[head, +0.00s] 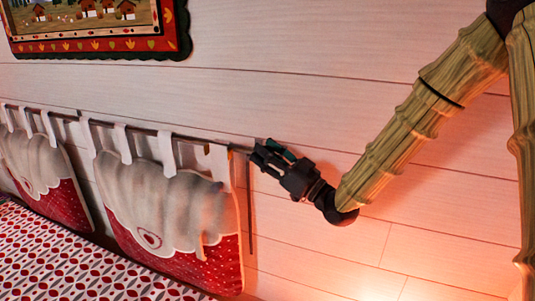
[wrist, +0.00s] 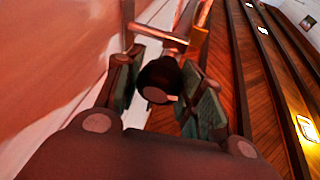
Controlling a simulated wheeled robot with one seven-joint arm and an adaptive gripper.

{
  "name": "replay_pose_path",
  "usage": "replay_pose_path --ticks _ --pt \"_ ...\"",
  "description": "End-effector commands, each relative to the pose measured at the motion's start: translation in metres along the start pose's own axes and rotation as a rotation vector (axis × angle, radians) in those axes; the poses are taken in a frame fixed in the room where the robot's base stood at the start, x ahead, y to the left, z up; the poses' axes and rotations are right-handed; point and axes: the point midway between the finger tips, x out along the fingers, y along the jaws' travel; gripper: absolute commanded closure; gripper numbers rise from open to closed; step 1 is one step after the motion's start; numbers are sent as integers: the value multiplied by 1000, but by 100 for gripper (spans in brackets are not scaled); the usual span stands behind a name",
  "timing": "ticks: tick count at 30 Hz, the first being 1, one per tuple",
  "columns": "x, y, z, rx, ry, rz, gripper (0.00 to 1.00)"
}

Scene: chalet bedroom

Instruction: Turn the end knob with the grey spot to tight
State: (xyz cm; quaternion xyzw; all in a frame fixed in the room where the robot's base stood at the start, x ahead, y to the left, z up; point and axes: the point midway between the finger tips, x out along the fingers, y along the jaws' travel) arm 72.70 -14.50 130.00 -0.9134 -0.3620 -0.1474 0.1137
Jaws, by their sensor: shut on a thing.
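The end knob (wrist: 158,78) is a dark, rounded piece in the wrist view, between the two fingers of my gripper (wrist: 162,88). A small pale grey spot (wrist: 172,98) shows on its lower right rim, close to the right finger. My gripper is shut on the knob. In the head view my gripper (head: 265,154) is at the right end of the curtain rod (head: 190,138), by the plank wall; its fingers hide the knob there.
Red and white padded cushions (head: 165,205) hang by loops from the rod, just left of my gripper. A patterned bed cover (head: 70,255) lies below. A framed picture (head: 95,46) hangs above left. The wall right of the rod end is bare.

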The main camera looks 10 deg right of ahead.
Motion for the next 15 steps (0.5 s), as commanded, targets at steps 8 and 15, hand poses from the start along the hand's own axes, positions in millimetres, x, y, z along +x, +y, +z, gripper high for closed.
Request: replay_pose_path --ticks 8,15 --pt "0 1 -2 176 -37 72 86" --pt "0 1 -2 289 -61 118 86"
